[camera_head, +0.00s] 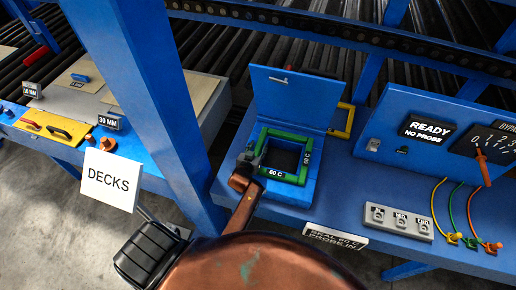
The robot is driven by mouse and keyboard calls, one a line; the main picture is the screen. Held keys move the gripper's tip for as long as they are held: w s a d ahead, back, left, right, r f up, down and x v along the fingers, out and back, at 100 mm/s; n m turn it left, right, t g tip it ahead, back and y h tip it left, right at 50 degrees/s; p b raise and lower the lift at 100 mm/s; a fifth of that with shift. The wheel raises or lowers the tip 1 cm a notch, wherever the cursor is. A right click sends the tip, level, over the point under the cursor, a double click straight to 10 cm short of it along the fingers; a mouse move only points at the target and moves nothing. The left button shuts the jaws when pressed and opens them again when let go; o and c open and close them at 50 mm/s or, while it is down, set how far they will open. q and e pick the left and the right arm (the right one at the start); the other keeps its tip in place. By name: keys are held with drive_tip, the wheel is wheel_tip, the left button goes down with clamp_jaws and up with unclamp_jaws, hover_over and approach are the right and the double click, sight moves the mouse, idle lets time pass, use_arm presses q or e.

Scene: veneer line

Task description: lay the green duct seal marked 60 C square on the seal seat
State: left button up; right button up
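The green duct seal (290,178), a square frame with 60 C labels on its front and right sides, is at the top of a blue box. It surrounds a dark square opening, and its edges look roughly in line with the box. The seal seat (307,190) is mostly hidden under it, so I cannot tell whether the seal lies fully flat. My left gripper (254,160) is at the seal's left side, its dark fingers touching or very close to it. Its grip is too small to make out. My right gripper is not in view.
The box's blue lid (295,100) stands raised behind the seal. A yellow frame (343,121) lies behind it. A READY panel (425,130) with a dial, a grey block (398,220) and coloured cables are at right. A blue post (165,100) rises left of the box.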

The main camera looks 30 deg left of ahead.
use_arm(q)
drive_tip(key=shift+r, duration=0.25)
drive_tip(key=shift+r+p, duration=0.35)
drive_tip(key=shift+r, duration=0.2)
drive_tip(key=v, duration=1.2)
drive_tip(key=shift+f+b, duration=0.25)
drive_tip(key=shift+b, duration=0.1)
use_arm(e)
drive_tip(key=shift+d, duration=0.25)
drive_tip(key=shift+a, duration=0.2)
